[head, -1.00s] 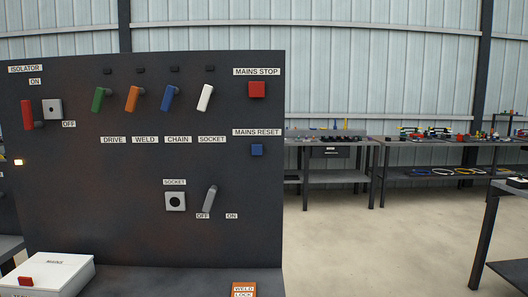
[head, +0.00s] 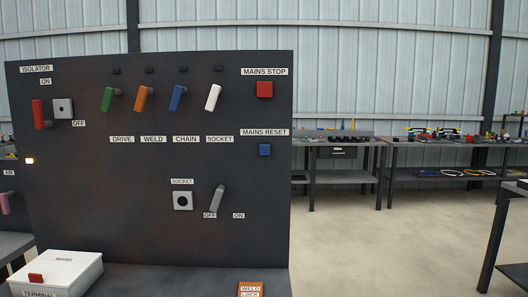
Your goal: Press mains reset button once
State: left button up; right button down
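The mains reset button (head: 265,150) is a small blue square on the right side of the dark upright panel (head: 110,200), under its "MAINS RESET" label (head: 264,132). The red mains stop button (head: 265,89) is above it. Neither of my grippers shows in the head view, and nothing covers the blue button. I cannot tell whether the button is pressed in.
The panel also carries a red isolator handle (head: 38,113), green, orange, blue and white levers, and a grey socket switch (head: 217,198). A white box (head: 62,268) sits at the lower left. Workbenches (head: 345,178) stand behind on the right; open floor lies before them.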

aim_at(265, 150)
jog(key=u, duration=0.55)
jog(key=k, duration=0.65)
jog(key=u, duration=0.8)
jog(key=i, duration=0.9)
jog(key=z, duration=0.85)
jog(key=i, duration=0.55)
jog(key=z, duration=0.6)
